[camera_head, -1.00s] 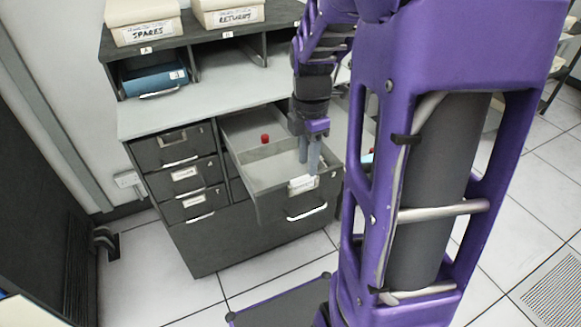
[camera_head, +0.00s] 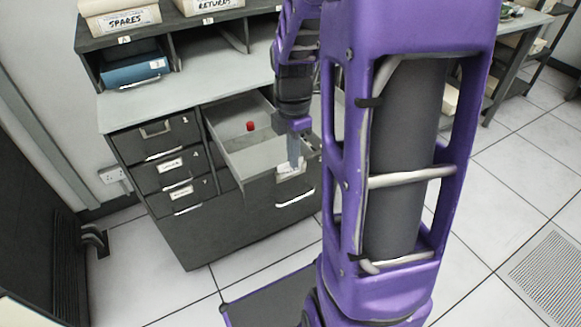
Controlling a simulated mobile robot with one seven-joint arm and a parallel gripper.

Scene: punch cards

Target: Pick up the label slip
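A small pale label (camera_head: 290,170) shows on the front of the pulled-out drawer (camera_head: 262,184); I cannot tell whether it is a loose slip or sits in a holder. My gripper (camera_head: 296,160) points down at the drawer's front edge, with its grey fingers just above or in front of the label. The fingers overlap in this view, so the gap between them is hidden. I cannot tell whether they touch the label.
A small red object (camera_head: 250,126) is in the open drawer. Shut drawers (camera_head: 172,165) with labels are to the left. A blue binder (camera_head: 135,72) and boxes marked SPARES (camera_head: 125,20) and RETURNS (camera_head: 212,5) are on the desk's shelves. Tiled floor in front is clear.

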